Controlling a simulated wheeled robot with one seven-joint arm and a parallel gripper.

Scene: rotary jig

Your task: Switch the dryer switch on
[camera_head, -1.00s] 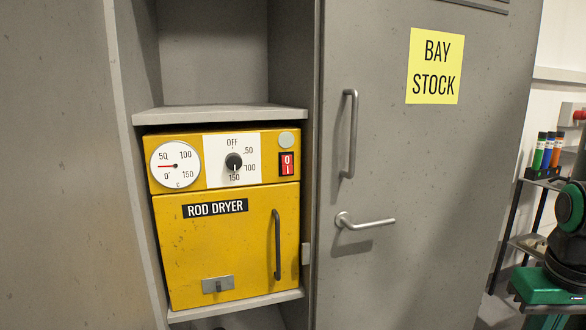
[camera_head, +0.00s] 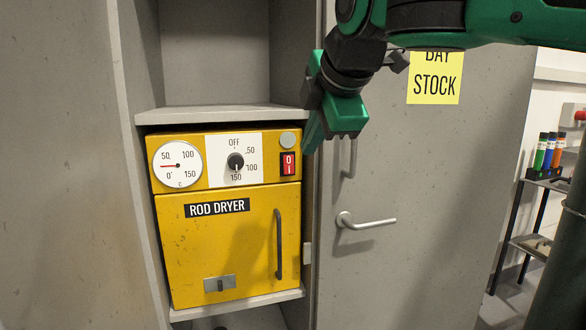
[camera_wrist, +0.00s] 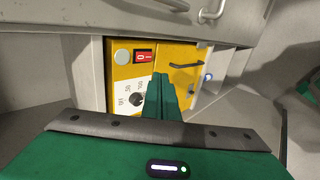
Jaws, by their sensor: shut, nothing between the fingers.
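The yellow rod dryer (camera_head: 240,265) sits in a grey cabinet bay. Its red rocker switch (camera_head: 288,164), marked 0 and I, is at the right end of the control panel, below a pale round disc. The switch also shows in the wrist view (camera_wrist: 144,57). My gripper (camera_head: 309,147) is green, shut and empty, pointing down just right of the switch in the head view. In the wrist view its closed fingertips (camera_wrist: 161,79) appear just below and right of the switch, apart from it in the picture. Contact cannot be told. Which way the rocker is pressed is too small to tell.
The dial knob (camera_head: 235,161) and round gauge (camera_head: 177,166) are left of the switch. The dryer door handle (camera_head: 278,243) is below it. A shelf (camera_head: 220,114) is above the dryer. The grey cabinet door with its lever handle (camera_head: 365,221) is to the right.

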